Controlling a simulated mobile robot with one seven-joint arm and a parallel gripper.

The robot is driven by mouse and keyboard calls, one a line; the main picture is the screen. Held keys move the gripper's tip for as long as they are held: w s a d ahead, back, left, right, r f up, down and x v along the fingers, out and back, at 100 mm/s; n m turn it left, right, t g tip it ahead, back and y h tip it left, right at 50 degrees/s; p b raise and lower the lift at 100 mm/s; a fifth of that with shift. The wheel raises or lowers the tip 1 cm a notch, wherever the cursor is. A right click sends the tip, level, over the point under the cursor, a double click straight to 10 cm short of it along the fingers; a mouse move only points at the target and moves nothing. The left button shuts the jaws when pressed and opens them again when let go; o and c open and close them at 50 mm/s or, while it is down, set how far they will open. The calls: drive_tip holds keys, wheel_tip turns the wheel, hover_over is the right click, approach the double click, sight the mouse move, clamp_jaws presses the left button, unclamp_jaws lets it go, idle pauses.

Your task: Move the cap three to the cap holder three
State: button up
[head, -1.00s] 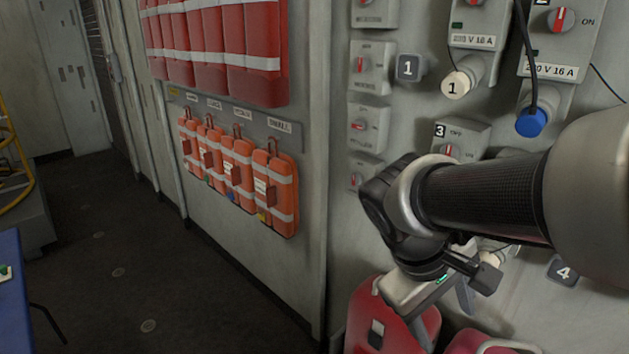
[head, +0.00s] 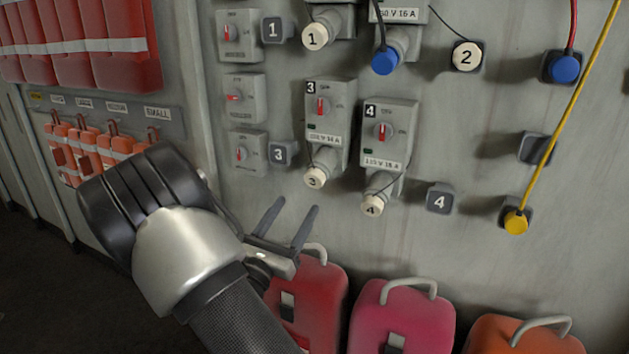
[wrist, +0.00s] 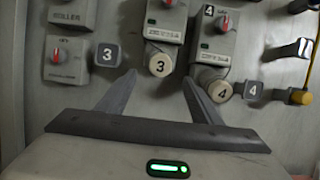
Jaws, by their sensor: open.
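Cap three (head: 316,178), a cream round cap marked 3, sits on the socket under switch box 3 (head: 326,115). It also shows in the wrist view (wrist: 160,65), ahead of my fingertips. Cap holder three (head: 285,154) is a dark square plate marked 3 on the wall, left of cap three; in the wrist view it is the dark plate (wrist: 107,55) at upper left. My gripper (head: 295,208) is open and empty, below cap three and apart from it. In the wrist view its fingers (wrist: 159,77) point up toward the cap, one on each side.
Cap four (head: 372,205) hangs close to the right of cap three, on switch box 4 (head: 385,138). Cap holder four (head: 440,198) is farther right. Red (head: 318,310) and pink (head: 405,318) cases stand below. A yellow cable (head: 572,110) crosses the right side.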

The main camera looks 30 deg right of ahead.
sight(313, 182)
drive_tip(key=shift+d, duration=0.15)
drive_tip(key=shift+p+x, duration=0.75)
drive_tip(key=shift+x, duration=3.65)
drive_tip(key=shift+p, duration=0.3)
drive_tip(key=c, duration=1.4)
drive_tip(key=shift+v, duration=2.95)
drive_tip(key=shift+c, duration=0.2)
